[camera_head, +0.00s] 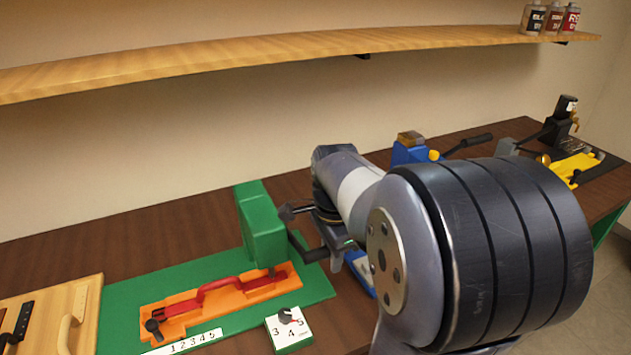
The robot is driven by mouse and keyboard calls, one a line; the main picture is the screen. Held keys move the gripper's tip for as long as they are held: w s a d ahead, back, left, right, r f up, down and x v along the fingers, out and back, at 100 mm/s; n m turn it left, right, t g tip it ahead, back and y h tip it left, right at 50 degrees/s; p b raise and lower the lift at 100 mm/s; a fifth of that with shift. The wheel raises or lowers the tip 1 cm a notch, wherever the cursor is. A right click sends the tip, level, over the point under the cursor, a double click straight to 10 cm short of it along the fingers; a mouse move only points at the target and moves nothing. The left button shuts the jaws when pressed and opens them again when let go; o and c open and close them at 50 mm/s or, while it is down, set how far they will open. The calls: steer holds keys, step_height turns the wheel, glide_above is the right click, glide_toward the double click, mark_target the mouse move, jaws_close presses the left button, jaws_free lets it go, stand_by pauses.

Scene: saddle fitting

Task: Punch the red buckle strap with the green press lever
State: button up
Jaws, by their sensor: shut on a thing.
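The red buckle strap (178,308) lies lengthwise in an orange holder (245,298) on a green base plate, with a raised red loop in its middle. Its right end reaches under the green press (262,225). A thin punch rod comes down from the press near that end; whether it touches the strap I cannot tell. The dark green-press lever (313,254) sticks out to the right, low beside the press. My gripper (318,238) is at this lever, shut on it. My arm partly hides the grip.
A dial box (290,330) and a number strip (187,342) sit in front. A wooden board (85,320) with strap pieces is at left. A blue press (408,152) and a yellow fixture (572,168) stand behind right. A shelf (250,55) runs above.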

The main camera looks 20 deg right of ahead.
steer(key=shift+o, duration=0.2)
steer(key=shift+w+r+p, duration=0.1)
steer(key=shift+r+p, duration=0.95)
steer(key=shift+r, duration=0.35)
steer(key=shift+w+r+p, duration=0.2)
steer(key=shift+r+p, duration=0.35)
steer(key=shift+w+r+p, duration=0.2)
steer(key=shift+r+p, duration=0.3)
steer(key=shift+c, duration=0.5)
steer(key=w+r+p, duration=0.5)
steer(key=r+p, duration=0.1)
steer(key=p, duration=0.1)
steer(key=shift+w+r+p, duration=0.25)
steer(key=shift+w+p, duration=0.05)
steer(key=shift+w, duration=0.1)
steer(key=shift+o, duration=1.3)
steer(key=shift+w+r, duration=0.2)
steer(key=shift+w, duration=0.15)
steer(key=o, duration=0.5)
steer(key=shift+w, duration=0.1)
